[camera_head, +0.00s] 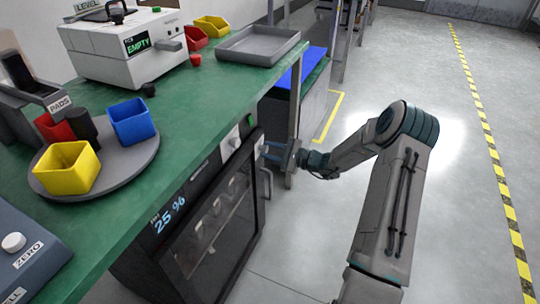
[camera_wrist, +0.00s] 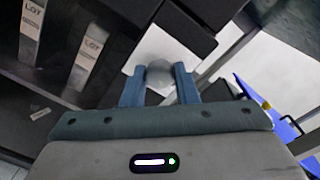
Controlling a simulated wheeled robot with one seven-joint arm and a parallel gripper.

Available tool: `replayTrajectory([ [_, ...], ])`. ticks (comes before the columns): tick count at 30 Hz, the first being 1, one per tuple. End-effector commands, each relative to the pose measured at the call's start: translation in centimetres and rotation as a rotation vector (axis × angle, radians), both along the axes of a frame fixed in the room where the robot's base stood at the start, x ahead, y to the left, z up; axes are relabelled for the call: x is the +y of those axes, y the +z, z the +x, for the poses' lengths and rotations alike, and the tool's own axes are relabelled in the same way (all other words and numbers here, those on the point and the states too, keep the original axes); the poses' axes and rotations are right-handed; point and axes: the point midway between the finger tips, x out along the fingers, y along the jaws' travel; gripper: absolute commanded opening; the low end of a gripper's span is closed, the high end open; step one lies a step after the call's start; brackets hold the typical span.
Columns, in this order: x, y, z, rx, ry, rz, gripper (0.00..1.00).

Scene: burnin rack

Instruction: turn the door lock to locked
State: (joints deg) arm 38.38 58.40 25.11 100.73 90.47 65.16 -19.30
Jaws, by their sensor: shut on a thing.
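The cabinet door (camera_head: 214,232) is under the green bench, with a dark frame, a glass pane and a vertical handle (camera_head: 268,184); it looks closed. My gripper (camera_head: 268,150) reaches its upper right corner from the right. In the wrist view my gripper (camera_wrist: 160,84) has its two blue fingers shut on a round grey door lock knob (camera_wrist: 159,73), in front of a white plate (camera_wrist: 180,45). The fingers cover the knob's sides, and I cannot tell which way the lock points. In the head view the knob is hidden by the fingers.
The green bench top (camera_head: 185,120) carries a white tester (camera_head: 125,45), a grey tray (camera_head: 258,45) and a turntable with bins (camera_head: 120,165). Open floor (camera_head: 460,200) lies to the right.

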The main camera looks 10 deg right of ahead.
Motion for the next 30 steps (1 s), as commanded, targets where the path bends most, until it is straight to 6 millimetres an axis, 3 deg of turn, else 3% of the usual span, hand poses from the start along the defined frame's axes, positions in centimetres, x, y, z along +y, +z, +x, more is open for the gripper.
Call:
replayTrajectory([
  [15,0.03,-0.6,-0.09,-0.378,0.0,-0.275,0.04],
  [30,0.07,-0.25,-0.1,-0.562,0.0,-0.41,0.04],
])
